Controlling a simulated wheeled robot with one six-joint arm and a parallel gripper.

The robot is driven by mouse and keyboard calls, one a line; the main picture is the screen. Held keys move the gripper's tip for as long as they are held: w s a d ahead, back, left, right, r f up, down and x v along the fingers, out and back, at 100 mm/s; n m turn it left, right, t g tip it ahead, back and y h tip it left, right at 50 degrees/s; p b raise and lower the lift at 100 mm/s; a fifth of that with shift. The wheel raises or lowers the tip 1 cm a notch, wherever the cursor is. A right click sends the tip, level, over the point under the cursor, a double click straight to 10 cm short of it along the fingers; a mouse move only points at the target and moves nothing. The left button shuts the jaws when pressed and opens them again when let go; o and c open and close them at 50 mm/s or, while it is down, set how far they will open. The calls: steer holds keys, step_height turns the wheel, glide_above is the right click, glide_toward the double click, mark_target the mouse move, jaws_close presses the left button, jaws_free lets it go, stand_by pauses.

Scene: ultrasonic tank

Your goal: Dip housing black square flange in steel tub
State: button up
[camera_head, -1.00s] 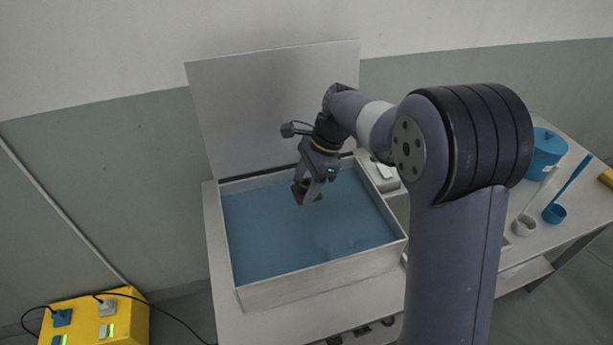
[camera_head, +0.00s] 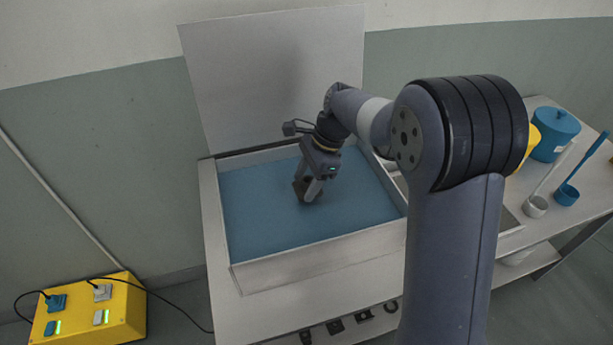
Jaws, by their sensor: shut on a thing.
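The steel tub (camera_head: 320,254) is a grey rectangular tank filled with blue liquid, its lid (camera_head: 275,85) raised upright at the back. My gripper (camera_head: 311,190) hangs over the right-centre of the tub, pointing down, with its tips at the liquid surface. It is shut on a small dark piece (camera_head: 301,187), which I take to be the black square flange housing. The piece sits at the liquid's surface; I cannot tell how much of it is under. The fingers and my wrist hide part of it.
A blue lidded pot (camera_head: 554,133), a white ladle (camera_head: 537,205) and a blue ladle (camera_head: 567,194) are at the right. My arm hides the bench's middle.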

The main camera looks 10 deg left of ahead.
mark_target(307, 179)
steer(key=shift+f+b, duration=1.95)
steer(key=shift+f, duration=2.35)
steer(key=shift+r+p, duration=5.65)
steer(key=shift+r, duration=0.7)
